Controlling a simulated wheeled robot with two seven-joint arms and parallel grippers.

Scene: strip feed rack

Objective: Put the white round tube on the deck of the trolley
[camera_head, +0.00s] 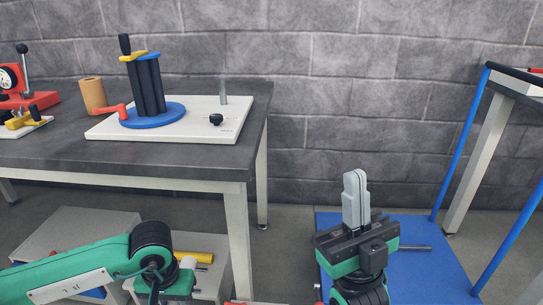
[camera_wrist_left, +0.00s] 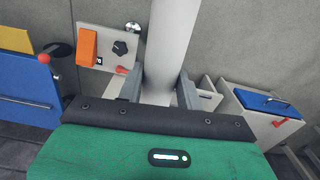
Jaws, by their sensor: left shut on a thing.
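The white round tube (camera_wrist_left: 172,40) stands between the two fingers of my left gripper (camera_wrist_left: 158,88) in the left wrist view. The fingers are shut on it, and its far end runs out of the top of the picture. In the head view my left arm comes in at the lower left; its gripper and the tube are not visible there. The trolley has a blue deck (camera_head: 432,268) at the lower right and blue handle posts (camera_head: 462,135). My right gripper (camera_head: 355,185) points up in front of the deck, its fingers together with nothing visible between them.
A dark-topped table (camera_head: 210,165) at the left holds a white board (camera_head: 215,120) with a blue and black fixture. A yellow tube (camera_head: 195,256) lies in a grey container below. Another table's leg (camera_head: 480,165) stands at the right. A grey block wall closes the back.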

